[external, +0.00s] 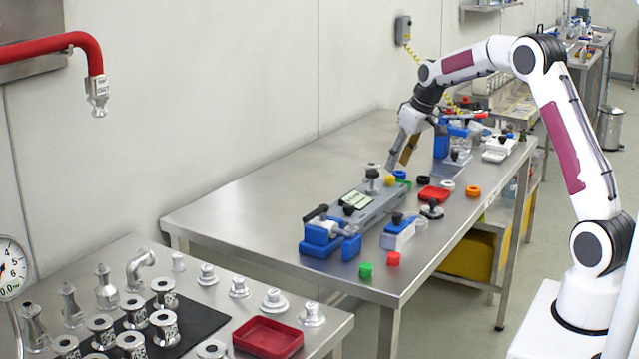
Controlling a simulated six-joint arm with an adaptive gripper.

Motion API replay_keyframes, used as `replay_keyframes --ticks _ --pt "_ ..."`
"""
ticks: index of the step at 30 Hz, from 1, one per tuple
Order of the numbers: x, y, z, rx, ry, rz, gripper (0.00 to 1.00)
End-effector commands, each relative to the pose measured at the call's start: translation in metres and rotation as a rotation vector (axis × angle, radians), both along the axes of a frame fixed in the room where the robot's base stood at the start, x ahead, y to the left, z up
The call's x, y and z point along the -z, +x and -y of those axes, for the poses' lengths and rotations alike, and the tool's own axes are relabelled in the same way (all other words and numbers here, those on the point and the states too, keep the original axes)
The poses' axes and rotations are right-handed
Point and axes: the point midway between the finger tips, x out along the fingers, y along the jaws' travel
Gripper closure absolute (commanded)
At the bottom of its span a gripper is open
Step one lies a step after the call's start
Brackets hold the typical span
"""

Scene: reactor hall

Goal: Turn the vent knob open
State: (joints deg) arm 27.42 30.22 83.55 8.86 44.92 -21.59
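Several black knobs show in the external view, and I cannot tell which is the vent knob. One black knob (372,173) tops a metal fitting at the far end of a long grey block (378,208). Another black knob (348,210) sits near the block's front end, beside a blue clamp (322,238). My gripper (397,166) points down just right of the far knob, close to it in the picture. Contact cannot be made out. The fingers are small and partly overlap, so their opening is unclear.
Blue and white fixtures (497,148) stand at the back right. The steel table's left part (270,205) is clear.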

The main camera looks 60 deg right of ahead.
Motion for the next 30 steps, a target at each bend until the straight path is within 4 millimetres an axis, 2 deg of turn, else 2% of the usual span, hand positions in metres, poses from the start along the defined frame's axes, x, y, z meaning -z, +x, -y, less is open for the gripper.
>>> replay_keyframes --ticks 6,12,24,25,28,29,30 --pt "0.025 0.01 0.002 0.0 0.001 -0.001 0.63" --pt "0.038 0.016 0.003 -0.001 0.001 0.0 0.63" --pt "0.042 0.017 0.003 0.0 0.001 0.001 0.63" --pt "0.042 0.017 0.003 0.0 0.001 0.001 0.68" --pt "0.042 0.017 0.003 0.0 0.001 0.001 0.94" --pt "0.042 0.017 0.003 0.0 0.001 0.001 1.0" --pt "0.042 0.017 0.003 0.0 0.001 0.001 1.0"
